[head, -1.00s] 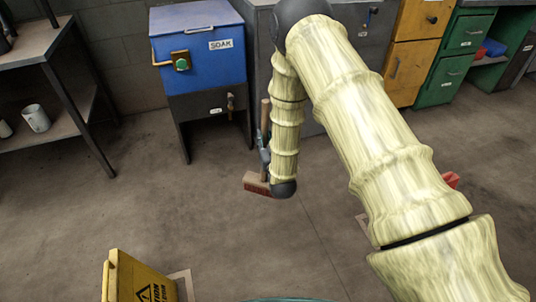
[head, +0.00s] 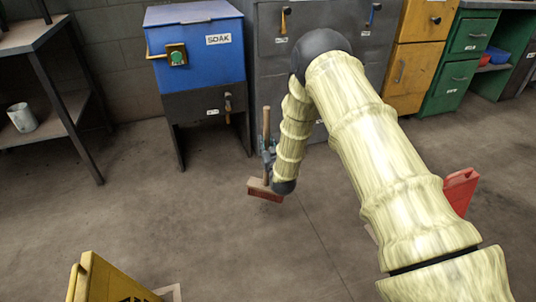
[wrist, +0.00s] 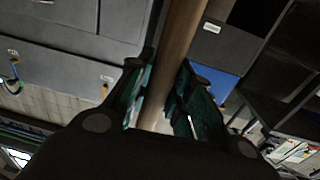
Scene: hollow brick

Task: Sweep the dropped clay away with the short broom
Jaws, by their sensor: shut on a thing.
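The short broom has a wooden handle (head: 266,121) and a reddish-brown head (head: 265,190). It stands nearly upright with its head low at the floor; I cannot tell if the bristles touch it. My gripper (head: 267,152) is partly hidden behind my forearm and is shut around the handle. In the wrist view the green fingers of my gripper (wrist: 165,88) close on both sides of the wooden handle (wrist: 178,50). I cannot make out any dropped clay in these views; my arm hides part of the floor on the right.
A blue SOAK box (head: 197,55) on a dark stand is behind left of the broom. Grey drawers (head: 275,75) stand behind it. A yellow caution sign (head: 95,282) is at front left, and a red panel (head: 460,190) is right of my arm. The middle floor is open.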

